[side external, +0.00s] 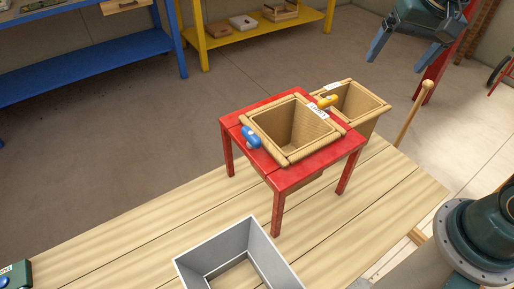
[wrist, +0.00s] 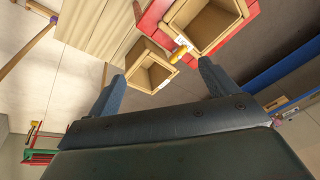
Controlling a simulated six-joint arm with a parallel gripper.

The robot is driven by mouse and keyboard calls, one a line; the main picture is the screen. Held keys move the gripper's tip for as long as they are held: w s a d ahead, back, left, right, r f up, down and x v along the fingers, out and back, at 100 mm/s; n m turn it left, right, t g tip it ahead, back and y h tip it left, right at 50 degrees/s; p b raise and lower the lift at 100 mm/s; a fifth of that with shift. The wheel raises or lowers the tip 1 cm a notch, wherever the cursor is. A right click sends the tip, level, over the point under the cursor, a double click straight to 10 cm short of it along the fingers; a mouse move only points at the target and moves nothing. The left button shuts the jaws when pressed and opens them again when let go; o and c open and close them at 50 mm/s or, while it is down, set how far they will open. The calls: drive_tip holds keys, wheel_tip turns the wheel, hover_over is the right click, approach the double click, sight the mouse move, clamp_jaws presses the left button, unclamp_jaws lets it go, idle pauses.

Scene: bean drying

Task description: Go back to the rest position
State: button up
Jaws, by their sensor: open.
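My gripper (side external: 398,58) is open and empty, raised in the air at the upper right of the side view. Its two blue-grey fingers are spread apart, and the wrist view shows nothing between the fingertips (wrist: 161,72). Below and to the left, a red stand (side external: 297,176) holds a labelled wooden box (side external: 275,148) that looks empty inside. A second labelled wooden box (side external: 371,108) stands behind it, also seen in the wrist view (wrist: 146,56). The gripper is apart from both boxes.
A blue handle (side external: 251,137) is at the front box and a yellow handle (side external: 328,101) at the rear one. A grey bin (side external: 263,246) sits on the plank table (side external: 130,243). A wooden stick (side external: 412,116) leans up at right. Blue (side external: 85,62) and yellow (side external: 243,39) shelves stand behind.

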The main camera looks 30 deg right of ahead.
drive_tip(key=s+n+t, duration=0.2)
drive_tip(key=s+n, duration=0.5)
drive_tip(key=s, duration=0.6)
drive_tip(key=shift+a+r, duration=0.15)
drive_tip(key=shift+a, duration=0.2)
